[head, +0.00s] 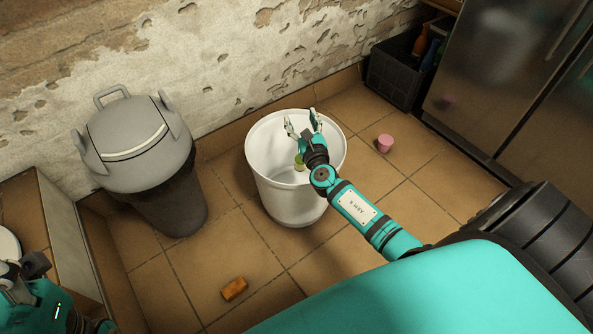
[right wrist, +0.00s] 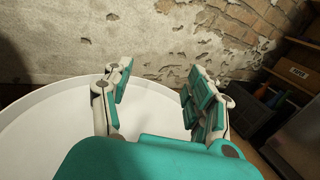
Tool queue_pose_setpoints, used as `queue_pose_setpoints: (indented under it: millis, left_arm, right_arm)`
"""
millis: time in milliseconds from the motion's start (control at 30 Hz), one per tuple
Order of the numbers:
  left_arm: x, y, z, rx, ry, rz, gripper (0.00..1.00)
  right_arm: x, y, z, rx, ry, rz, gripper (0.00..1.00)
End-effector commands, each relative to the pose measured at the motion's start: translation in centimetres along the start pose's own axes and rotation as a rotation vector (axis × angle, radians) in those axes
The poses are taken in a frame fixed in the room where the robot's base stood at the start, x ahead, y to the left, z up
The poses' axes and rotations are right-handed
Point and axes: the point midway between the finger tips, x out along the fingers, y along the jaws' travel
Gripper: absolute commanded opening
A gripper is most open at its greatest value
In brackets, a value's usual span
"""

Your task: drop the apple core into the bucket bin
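The white bucket bin (head: 289,205) stands on the tiled floor in the middle of the head view, open at the top. In the right wrist view its pale rim and inside (right wrist: 45,135) lie below my fingers. My right gripper (head: 303,121) is over the bucket's opening with its fingers spread and nothing between them. A small yellow-green thing, likely the apple core (head: 299,162), shows within the bucket's opening, just left of my right wrist and apart from the fingers. I cannot tell whether it rests on the bottom. My left gripper (head: 20,282) is at the lower left edge, partly cut off.
A grey lidded bin (head: 140,150) stands left of the bucket. A pink cup (head: 385,143) is on the floor to the right, and an orange-brown block (head: 234,289) lies in front. A dark crate (head: 395,78) with bottles stands by the steel fridge (head: 495,75).

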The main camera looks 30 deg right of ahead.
Motion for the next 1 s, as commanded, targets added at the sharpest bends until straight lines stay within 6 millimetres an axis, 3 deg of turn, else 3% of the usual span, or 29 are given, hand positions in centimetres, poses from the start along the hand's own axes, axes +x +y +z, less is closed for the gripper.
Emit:
queue_pose_setpoints:
  millis: [367,800,1000]
  left_arm:
    - [0.0,0.0,0.0,0.000,-0.001,0.000,0.40]
    - [0.0,0.0,0.0,0.000,-0.001,0.000,0.40]
    - [0.0,0.0,0.0,0.000,-0.001,0.000,0.40]
  right_arm:
    - [-0.7,0.0,-0.1,0.000,0.001,0.001,0.62]
    - [-9.3,0.0,-0.1,0.001,0.003,0.001,0.62]
    - [-11.6,0.0,-0.1,-0.001,0.001,0.001,0.62]
